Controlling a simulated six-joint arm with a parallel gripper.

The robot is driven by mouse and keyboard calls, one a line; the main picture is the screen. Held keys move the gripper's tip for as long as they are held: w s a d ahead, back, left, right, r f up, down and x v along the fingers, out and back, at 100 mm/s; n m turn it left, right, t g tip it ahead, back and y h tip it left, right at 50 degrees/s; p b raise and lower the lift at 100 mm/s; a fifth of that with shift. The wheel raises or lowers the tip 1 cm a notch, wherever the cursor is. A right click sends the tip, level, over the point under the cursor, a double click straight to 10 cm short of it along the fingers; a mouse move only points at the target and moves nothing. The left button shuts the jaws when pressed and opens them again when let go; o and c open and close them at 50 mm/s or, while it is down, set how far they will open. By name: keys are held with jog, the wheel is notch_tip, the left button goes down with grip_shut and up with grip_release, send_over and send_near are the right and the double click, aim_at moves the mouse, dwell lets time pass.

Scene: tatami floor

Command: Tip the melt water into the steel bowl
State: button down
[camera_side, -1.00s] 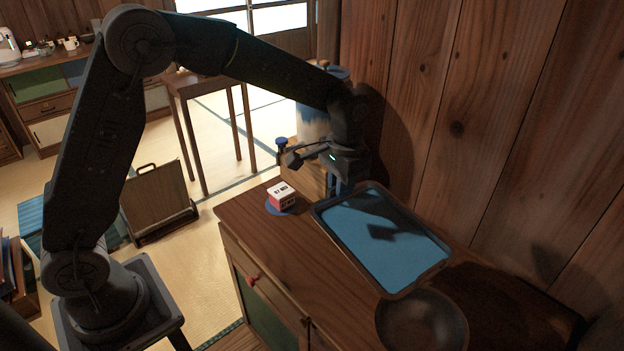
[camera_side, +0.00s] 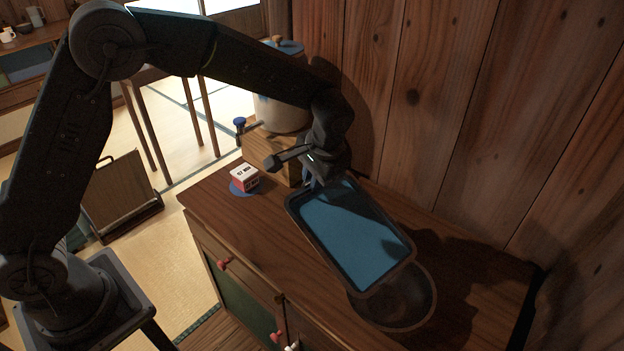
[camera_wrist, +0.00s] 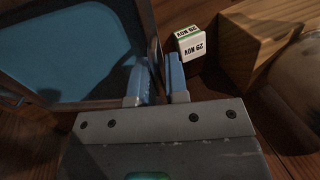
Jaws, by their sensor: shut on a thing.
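The dark-rimmed tray (camera_side: 372,290) has a flat blue area inside, which may be the melt water or the tray floor; I cannot tell which. My gripper (camera_side: 318,182) is shut on the tray's rim at its far end. In the wrist view my gripper's blue fingers (camera_wrist: 158,86) stand either side of the tray wall (camera_wrist: 151,30). The dark steel bowl (camera_side: 412,312) sits on the cabinet top at the tray's near end, which overlaps the bowl's far part in the side view. That part of the bowl is hidden, and I see no stream.
A red and white date block (camera_side: 244,178) stands on a blue disc left of the tray. Behind are a wooden block (camera_side: 268,156) and a pale crock (camera_side: 280,114) with a blue-handled tap. A plank wall (camera_side: 450,110) closes the right side. The cabinet top's (camera_side: 250,232) front left is clear.

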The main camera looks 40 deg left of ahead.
jog(key=s+d+r+t+y, duration=0.1)
jog(key=d+r+y, duration=0.6)
jog(key=d+r, duration=0.3)
jog(key=shift+s+r+y, duration=0.35)
jog(key=shift+r+y, duration=0.05)
jog(key=shift+r, duration=0.7)
dwell(0.5)
notch_tip(320, 180, up, 5)
jog(key=h, duration=0.5)
jog(key=g+h, duration=0.1)
jog(key=h, duration=0.5)
jog(key=shift+g, duration=0.3)
